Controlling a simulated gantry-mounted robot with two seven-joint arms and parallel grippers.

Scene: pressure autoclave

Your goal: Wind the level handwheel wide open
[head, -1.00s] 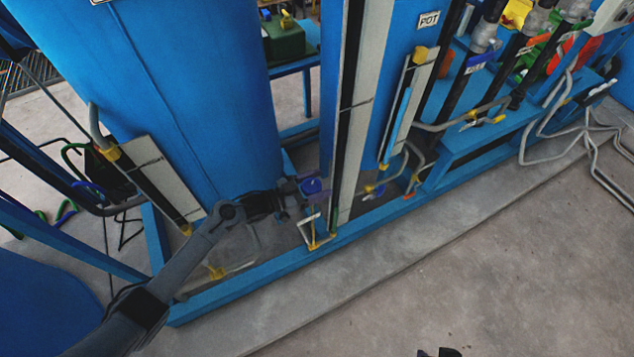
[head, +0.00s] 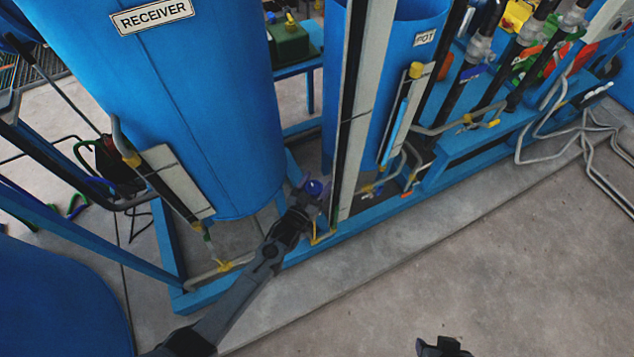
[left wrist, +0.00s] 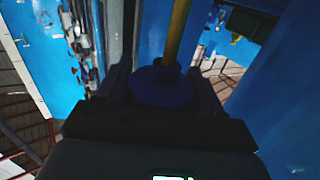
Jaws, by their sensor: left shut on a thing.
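The level handwheel (head: 314,187) is a small blue-purple wheel low on the pipework between the receiver tank and the tall pale gauge column. My left gripper (head: 305,197) is shut on it, its arm coming in from the lower left. In the left wrist view the dark blue wheel (left wrist: 160,84) sits between my two dark fingers, with a yellow stem (left wrist: 177,32) running up from it. The fingers hide part of its rim. A dark part of my right gripper (head: 442,347) shows at the bottom edge; its jaws cannot be made out.
The blue receiver tank (head: 190,110) stands left of the wheel and the blue pot tank (head: 400,50) behind the gauge column (head: 358,110). A blue base rail (head: 365,215) runs below. Grey hoses (head: 590,140) lie at right. The front floor is clear.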

